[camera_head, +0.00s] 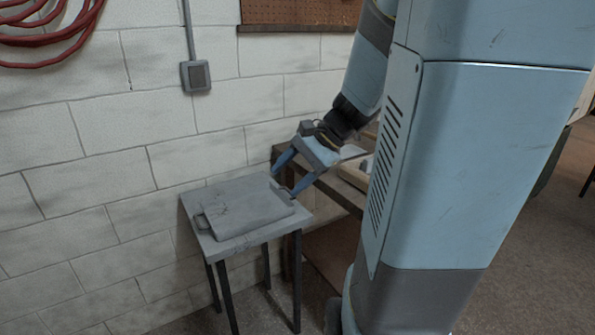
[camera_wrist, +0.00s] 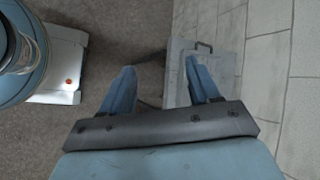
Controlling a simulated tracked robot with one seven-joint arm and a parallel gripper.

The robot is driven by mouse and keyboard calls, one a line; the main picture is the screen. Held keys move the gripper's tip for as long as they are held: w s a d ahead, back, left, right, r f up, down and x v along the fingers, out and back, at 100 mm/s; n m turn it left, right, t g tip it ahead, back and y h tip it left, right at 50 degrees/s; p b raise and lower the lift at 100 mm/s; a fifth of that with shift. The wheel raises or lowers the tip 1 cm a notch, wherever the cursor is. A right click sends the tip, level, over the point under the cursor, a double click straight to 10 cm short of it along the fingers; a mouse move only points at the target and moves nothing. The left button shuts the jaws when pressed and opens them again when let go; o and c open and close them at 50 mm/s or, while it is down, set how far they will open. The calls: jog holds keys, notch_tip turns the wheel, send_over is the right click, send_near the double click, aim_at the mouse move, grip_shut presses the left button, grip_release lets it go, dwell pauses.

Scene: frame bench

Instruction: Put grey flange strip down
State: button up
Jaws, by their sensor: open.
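My gripper (camera_head: 287,177) is open, its two blue fingers spread apart beside the right edge of a small grey table (camera_head: 205,245). It also shows in the wrist view (camera_wrist: 158,68), with floor and the table's edge behind the gap and nothing between the fingers. A flat grey tray-like piece (camera_head: 243,207) with a handle at its left end lies on the table; the wrist view shows it partly behind the right finger (camera_wrist: 203,58). I cannot make out a separate grey flange strip in either view.
A white block wall (camera_head: 120,160) stands close behind the table. A brown wooden bench (camera_head: 345,192) is to the right, partly hidden by my arm. A red hose (camera_head: 50,38) and a grey switch box (camera_head: 196,76) are on the wall.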

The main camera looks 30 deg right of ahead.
jog(key=s+a+r+n+t+h, duration=0.2)
jog(key=s+r+n+h, duration=0.4)
jog(key=s+n, duration=0.4)
jog(key=shift+s+a+r+n+h, duration=0.15)
jog(key=shift+a+r+n+h, duration=0.2)
jog(key=shift+a+n+h, duration=0.7)
